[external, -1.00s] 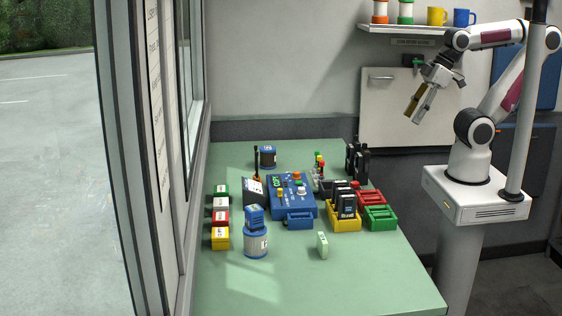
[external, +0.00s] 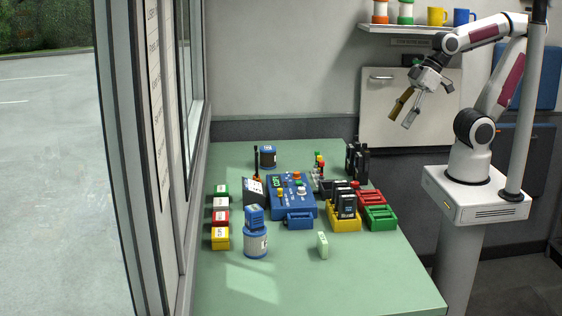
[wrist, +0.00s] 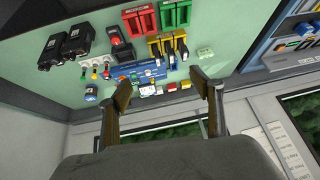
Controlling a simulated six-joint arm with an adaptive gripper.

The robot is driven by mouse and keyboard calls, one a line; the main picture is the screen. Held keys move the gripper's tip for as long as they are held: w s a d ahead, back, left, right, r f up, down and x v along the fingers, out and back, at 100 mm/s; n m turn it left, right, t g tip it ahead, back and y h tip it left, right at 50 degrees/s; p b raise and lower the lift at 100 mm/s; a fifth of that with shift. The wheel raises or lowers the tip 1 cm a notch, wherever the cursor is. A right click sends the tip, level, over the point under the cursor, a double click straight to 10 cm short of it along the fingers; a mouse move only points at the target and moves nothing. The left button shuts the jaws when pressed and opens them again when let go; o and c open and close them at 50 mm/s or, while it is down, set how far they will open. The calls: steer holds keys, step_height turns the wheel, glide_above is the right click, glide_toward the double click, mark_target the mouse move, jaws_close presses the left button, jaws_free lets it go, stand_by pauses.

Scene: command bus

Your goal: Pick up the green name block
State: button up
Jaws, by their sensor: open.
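The green name block (external: 221,191) lies at the far end of a row of small labelled blocks on the left side of the green table, nearest the window wall. My gripper (external: 402,118) is open and empty, high in the air to the right of the table and far from the block. In the wrist view my two fingers (wrist: 160,84) stand apart with nothing held between them. The row of blocks shows small between and beyond the fingers, and the left finger partly covers its end, so I cannot make out the green block clearly there.
White (external: 221,204), red (external: 220,218) and yellow (external: 220,238) blocks continue the row. A blue control box (external: 291,196), blue-labelled canister (external: 256,242), yellow crate (external: 344,222) and green rack (external: 380,217) stand to the right. The table's front (external: 310,288) is mostly clear.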

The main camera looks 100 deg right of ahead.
steer(key=w+a+f+t+y, duration=0.1)
steer(key=w+a+f, duration=0.3)
steer(key=w+a, duration=0.45)
steer(key=w+a+f+t+y, duration=0.1)
steer(key=w+a+f, duration=0.2)
steer(key=w+a, duration=0.5)
steer(key=t+h, duration=0.2)
steer(key=t, duration=0.2)
glide_toward(322, 245)
steer(key=shift+w+d, duration=0.75)
steer(key=shift+d, duration=0.3)
steer(key=shift+s+a+f+t, duration=0.15)
steer(key=shift+f+t, duration=0.1)
steer(key=shift+f, duration=0.2)
steer(key=shift+s+a+f+t, duration=0.1)
steer(key=shift+s+f+t, duration=0.15)
steer(key=shift+f, duration=0.2)
steer(key=shift+w, duration=0.1)
steer(key=shift+x, duration=1.25)
steer(key=shift+d, duration=0.15)
